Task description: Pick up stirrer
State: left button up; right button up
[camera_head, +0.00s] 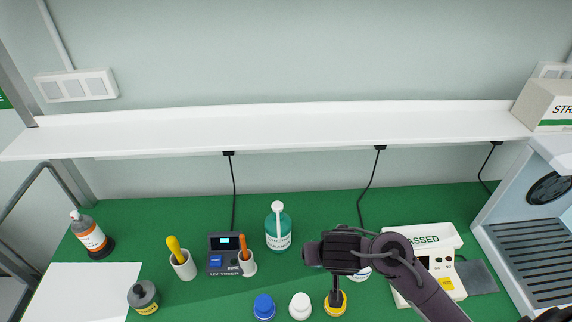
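No object in the head view is labelled as a stirrer. Two handled tools stand in white cups: a yellow-handled one (174,247) in the left cup (184,269), and an orange-handled one (243,249) in the cup (249,266) beside the UV timer. I cannot tell whether either is the stirrer. My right gripper (337,299) comes in from the right and points down at a yellow-lidded container (335,308). Its fingers look narrow from here; whether they are open, shut or touching the lid is unclear. My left gripper is not in view.
Blue (264,307) and white (300,306) lids stand left of the gripper. A shelf (270,128) spans above.

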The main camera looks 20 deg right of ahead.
aim_at(242, 237)
jog(key=k+j, duration=0.2)
jog(key=k, duration=0.3)
jog(key=k+j, duration=0.2)
jog(key=k, duration=0.25)
jog(key=k+j, duration=0.2)
jog(key=k, duration=0.3)
